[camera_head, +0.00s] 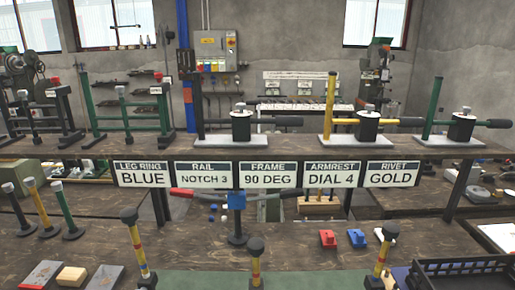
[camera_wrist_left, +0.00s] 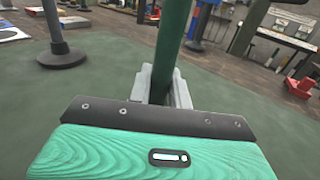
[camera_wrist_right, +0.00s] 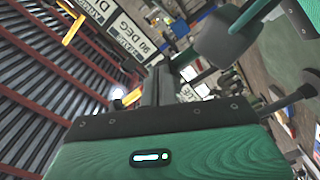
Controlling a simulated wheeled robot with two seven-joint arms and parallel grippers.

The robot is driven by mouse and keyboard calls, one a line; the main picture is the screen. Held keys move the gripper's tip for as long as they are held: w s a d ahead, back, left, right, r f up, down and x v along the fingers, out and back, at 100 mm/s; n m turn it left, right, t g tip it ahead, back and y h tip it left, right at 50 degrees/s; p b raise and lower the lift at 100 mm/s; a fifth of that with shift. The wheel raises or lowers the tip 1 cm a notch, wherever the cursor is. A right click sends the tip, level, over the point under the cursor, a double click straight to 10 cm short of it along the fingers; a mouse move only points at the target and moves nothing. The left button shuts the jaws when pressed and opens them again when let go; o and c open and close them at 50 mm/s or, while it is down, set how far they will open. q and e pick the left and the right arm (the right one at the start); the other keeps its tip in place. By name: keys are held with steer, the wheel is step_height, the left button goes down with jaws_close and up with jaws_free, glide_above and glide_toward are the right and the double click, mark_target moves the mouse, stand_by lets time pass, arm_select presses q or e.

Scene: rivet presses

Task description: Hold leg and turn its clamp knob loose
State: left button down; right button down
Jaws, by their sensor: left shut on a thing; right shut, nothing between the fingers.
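In the left wrist view a green leg (camera_wrist_left: 173,45) rises between the fingers of my left gripper (camera_wrist_left: 163,88), which is shut on it. The leg's lower part is hidden behind the gripper body. In the right wrist view my right gripper (camera_wrist_right: 165,88) is shut and empty. A dark round clamp knob (camera_wrist_right: 215,40) is just above and to the right of its fingers, apparently apart from them. A green tube (camera_wrist_right: 250,14) runs up beside the knob. Neither gripper shows in the head view.
Banded yellow-red legs with dark knobs (camera_head: 138,245) stand along the front of the bench. A blue-headed stand (camera_head: 237,201) is mid-bench. A red block (camera_head: 328,239), a blue block (camera_head: 356,238) and a black crate (camera_head: 460,278) are right. A label shelf (camera_head: 265,152) crosses behind.

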steer(key=s, duration=0.6)
steer(key=shift+d+f, duration=0.15)
steer(key=shift+d, duration=0.25)
steer(key=w, duration=0.6)
steer(key=shift+a+f, duration=0.45)
stand_by(0.4)
steer(key=shift+a+r, duration=0.2)
steer(key=shift+a, duration=0.05)
stand_by(0.6)
steer(key=shift+d+r, duration=0.15)
steer(key=shift+r, duration=0.2)
stand_by(0.4)
